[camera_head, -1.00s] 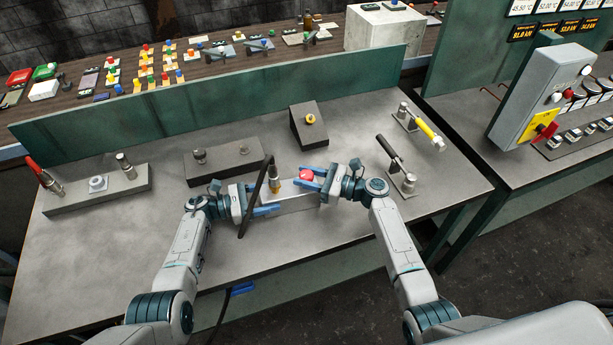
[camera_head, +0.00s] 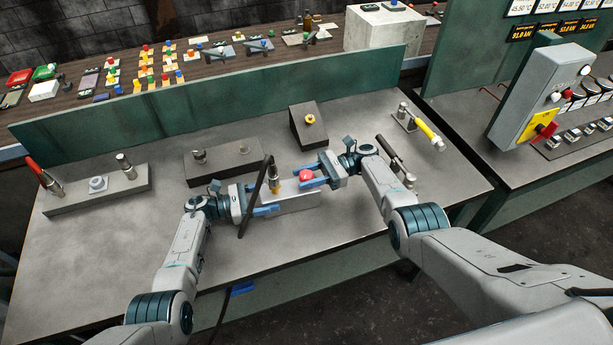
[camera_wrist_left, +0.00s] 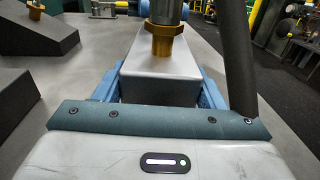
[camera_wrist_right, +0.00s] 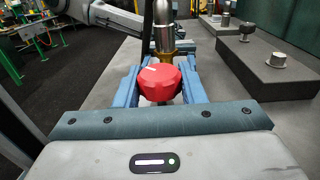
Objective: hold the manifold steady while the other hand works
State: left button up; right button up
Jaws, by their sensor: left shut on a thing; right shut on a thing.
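The manifold (camera_head: 292,202) is a pale metal block on the bench, with an upright cylindrical fitting (camera_head: 274,181) on a brass base and a long dark lever (camera_head: 256,185) at its left end. It fills the middle of the left wrist view (camera_wrist_left: 160,82). My left gripper (camera_head: 268,201) is shut on the block's left end, one blue finger along each side. A red faceted knob (camera_head: 306,175) with a white mark sits at the manifold's right end. My right gripper (camera_head: 312,178) is shut on this knob, which shows between the fingers in the right wrist view (camera_wrist_right: 160,82).
A long grey block (camera_head: 97,190) lies left. The bench's front left is clear.

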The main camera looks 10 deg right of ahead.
aim_at(306, 173)
jog(key=shift+n+g, duration=0.4)
jog(key=shift+g, duration=0.2)
jog(key=o, duration=1)
jog(key=shift+c, duration=0.2)
jog(key=shift+r, duration=0.2)
jog(key=shift+r, duration=4.85)
pick_arm(q)
jog(key=o, duration=1.5)
